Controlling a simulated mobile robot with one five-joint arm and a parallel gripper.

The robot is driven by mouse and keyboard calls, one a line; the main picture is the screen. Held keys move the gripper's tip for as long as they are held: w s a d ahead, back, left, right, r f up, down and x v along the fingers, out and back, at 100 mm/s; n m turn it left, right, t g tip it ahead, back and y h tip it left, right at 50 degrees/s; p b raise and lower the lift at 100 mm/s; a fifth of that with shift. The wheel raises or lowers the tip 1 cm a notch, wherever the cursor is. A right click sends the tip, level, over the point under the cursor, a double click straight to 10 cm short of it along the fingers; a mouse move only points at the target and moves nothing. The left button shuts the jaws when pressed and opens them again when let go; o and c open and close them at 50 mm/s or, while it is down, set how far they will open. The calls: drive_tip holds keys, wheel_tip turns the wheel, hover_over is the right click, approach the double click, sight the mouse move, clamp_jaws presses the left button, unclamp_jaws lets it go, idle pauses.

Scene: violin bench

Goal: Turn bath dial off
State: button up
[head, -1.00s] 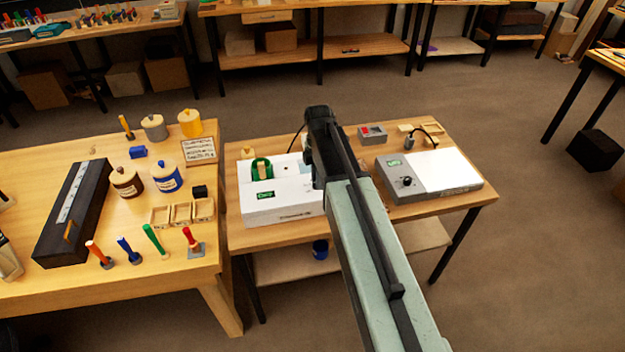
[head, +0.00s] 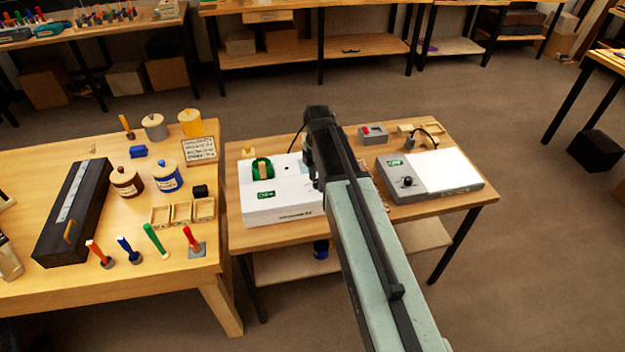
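A white bath box (head: 283,207) with a green-lit display (head: 266,194) sits on the left of the small table. My gripper (head: 314,172) points down at the right part of the box. Its fingertips are hidden, so I cannot tell whether it is open or touching anything. A grey unit (head: 437,194) to the right has a black knob (head: 407,182), a small green display and a white panel.
A small grey box with a red switch (head: 373,133) stands at the back of the table. The left bench (head: 100,300) holds jars, a long black case and several colored-handled tools. Open floor lies to the right.

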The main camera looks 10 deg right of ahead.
sight(317, 181)
drive_tip(key=shift+d+r, duration=0.1)
wheel_tip(317, 181, up, 8)
drive_tip(key=p, duration=0.8)
drive_tip(key=shift+f, duration=0.25)
drive_tip(key=s+a+m+b, duration=0.1)
drive_tip(key=s+a+m, duration=0.1)
drive_tip(key=s+m, duration=1.2)
drive_tip(key=m, duration=0.7)
drive_tip(key=shift+s+f, duration=0.35)
